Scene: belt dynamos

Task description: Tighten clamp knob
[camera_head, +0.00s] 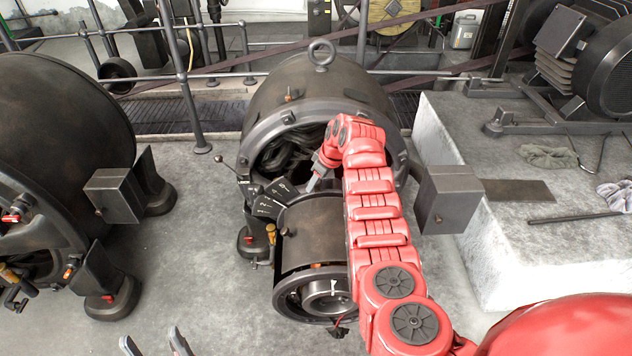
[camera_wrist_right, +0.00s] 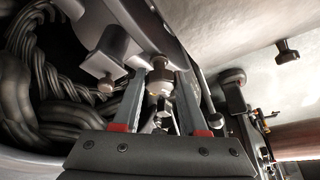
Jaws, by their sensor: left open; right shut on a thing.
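The clamp knob (camera_wrist_right: 159,80), a small metal knob with a pale brassy rim, sits between the two grey fingers of my right gripper (camera_wrist_right: 160,92) in the right wrist view. The fingers are shut on it. In the head view my red right arm reaches into the open front of the middle dynamo (camera_head: 318,92), and my right gripper (camera_head: 313,184) is by the numbered dark plate (camera_head: 277,196). I cannot make out the knob there. My left gripper (camera_head: 152,342) shows only its two fingertips at the bottom edge, apart and empty, over bare floor.
Thick dark coils (camera_wrist_right: 38,95) lie left of the right gripper. A ball-ended lever (camera_head: 219,159) sticks out left of the dynamo. A grey box (camera_head: 446,198) stands at its right. Another dynamo (camera_head: 60,130) is at left; the floor between (camera_head: 190,250) is clear.

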